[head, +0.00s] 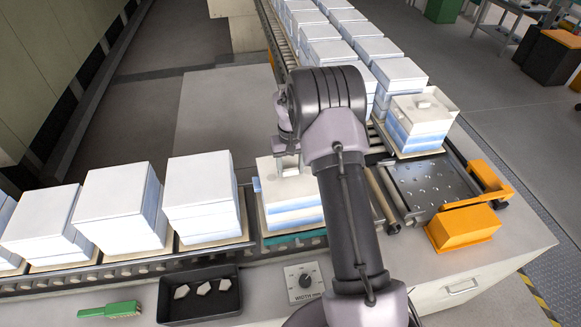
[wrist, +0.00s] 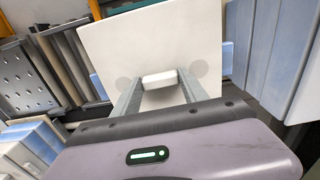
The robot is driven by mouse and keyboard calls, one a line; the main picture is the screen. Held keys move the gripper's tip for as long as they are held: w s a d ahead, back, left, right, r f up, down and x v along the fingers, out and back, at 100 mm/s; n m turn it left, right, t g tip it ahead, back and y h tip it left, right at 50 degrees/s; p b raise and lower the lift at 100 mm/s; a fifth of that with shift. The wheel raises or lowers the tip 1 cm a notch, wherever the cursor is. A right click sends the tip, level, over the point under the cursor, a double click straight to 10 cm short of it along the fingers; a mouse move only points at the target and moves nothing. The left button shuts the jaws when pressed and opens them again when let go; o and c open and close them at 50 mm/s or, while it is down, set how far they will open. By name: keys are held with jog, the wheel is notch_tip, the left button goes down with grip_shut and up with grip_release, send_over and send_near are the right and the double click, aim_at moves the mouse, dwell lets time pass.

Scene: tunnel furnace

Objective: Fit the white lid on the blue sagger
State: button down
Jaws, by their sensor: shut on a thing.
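A white lid (wrist: 125,45) with a small raised white knob (wrist: 158,79) fills the middle of the wrist view. My gripper (wrist: 160,82) is shut on the knob from both sides. In the head view, my gripper (head: 287,167) is at the top of a white-and-blue stack (head: 292,217) at the conveyor's near corner; my arm hides its right part. A blue edge (head: 257,185) sticks out at the stack's left, and a blue piece (wrist: 228,58) shows beside the lid in the wrist view. I cannot tell whether the lid touches the sagger beneath.
White stacks (head: 204,182) stand close on the left, and more line the far conveyor. Another stack with a knobbed lid (head: 407,103) stands at right, beside a perforated metal plate (head: 424,188) and orange units (head: 464,226). A black tray (head: 166,308) and green brush (head: 108,310) lie in front.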

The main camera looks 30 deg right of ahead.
jog(key=c, duration=0.5)
grip_release()
notch_tip(320, 180, up, 18)
jog(key=shift+f, duration=0.25)
jog(key=shift+a, duration=0.1)
